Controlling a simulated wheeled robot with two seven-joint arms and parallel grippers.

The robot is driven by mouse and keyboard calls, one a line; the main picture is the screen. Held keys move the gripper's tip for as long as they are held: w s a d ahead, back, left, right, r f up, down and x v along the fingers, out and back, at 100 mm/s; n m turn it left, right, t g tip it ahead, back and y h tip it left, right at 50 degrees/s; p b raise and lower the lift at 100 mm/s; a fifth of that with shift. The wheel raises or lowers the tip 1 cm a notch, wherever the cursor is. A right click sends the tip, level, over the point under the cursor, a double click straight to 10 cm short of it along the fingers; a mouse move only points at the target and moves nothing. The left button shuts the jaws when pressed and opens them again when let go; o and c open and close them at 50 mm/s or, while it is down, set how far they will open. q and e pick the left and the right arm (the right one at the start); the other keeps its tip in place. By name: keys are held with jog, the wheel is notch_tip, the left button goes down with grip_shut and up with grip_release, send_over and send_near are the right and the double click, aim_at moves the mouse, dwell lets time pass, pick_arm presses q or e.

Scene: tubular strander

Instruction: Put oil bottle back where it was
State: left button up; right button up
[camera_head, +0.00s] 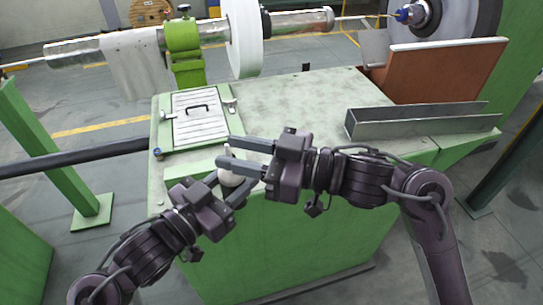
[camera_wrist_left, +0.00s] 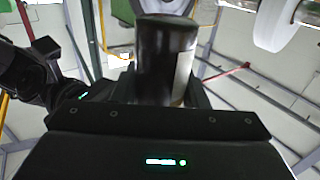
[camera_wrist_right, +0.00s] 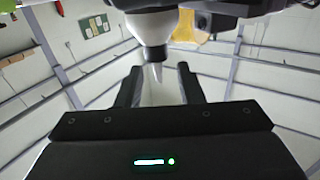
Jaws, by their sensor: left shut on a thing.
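The oil bottle (camera_head: 229,179) is pale in the head view, at the front edge of the green cabinet, partly hidden by both grippers. In the left wrist view its body (camera_wrist_left: 165,60) looks dark with a pale strip. My left gripper (camera_head: 234,189) is shut on the bottle's body. My right gripper (camera_head: 246,155) is open, with its fingers spread at the top of the bottle. In the right wrist view the bottle's pale shoulder, dark collar and thin spout (camera_wrist_right: 155,72) show at and beyond the fingers. I cannot tell whether they touch it.
The green cabinet top (camera_head: 290,100) has clear room in its middle. A hatch with a black handle (camera_head: 197,107) is on its left. A metal channel (camera_head: 415,120) lies at its right. The strander shaft (camera_head: 290,22) and white disc (camera_head: 244,38) run behind.

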jog(key=shift+x, duration=2.15)
grip_shut()
pick_arm(q)
jog(key=o, duration=1.2)
jog(key=shift+c, duration=0.2)
